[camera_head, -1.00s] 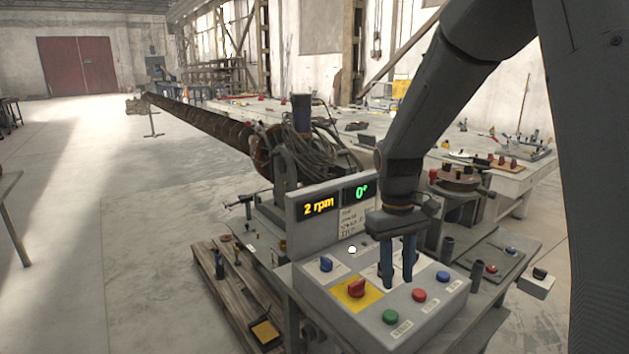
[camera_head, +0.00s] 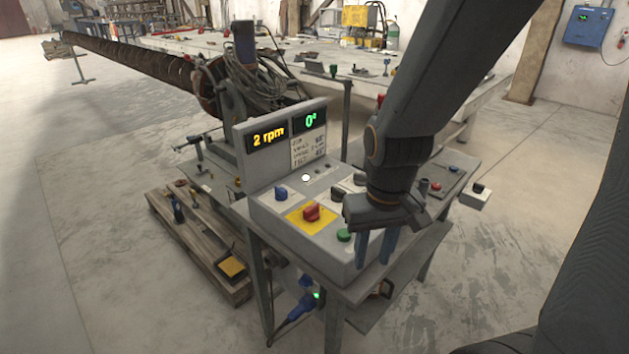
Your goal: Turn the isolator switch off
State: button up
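A red rotary knob (camera_head: 311,212) on a yellow square plate (camera_head: 296,217), which looks like the isolator switch, sits on the grey control box (camera_head: 270,215). Its pointing direction is hard to make out. My gripper (camera_head: 375,252) points down at the box's front right, to the right of the red knob and apart from it. Its two blue fingers are spread with a gap and nothing shows between them. The gripper body hides part of the box's right side.
An upright display panel (camera_head: 283,138) reading 2 rpm and 0° stands behind. A wooden pallet (camera_head: 185,245) lies on the floor at left.

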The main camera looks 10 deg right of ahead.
aim_at(311, 214)
jog(key=u, duration=0.7)
jog(key=k, duration=0.6)
jog(key=z, duration=1.2)
jog(key=i, duration=0.5)
jog(key=u, duration=0.05)
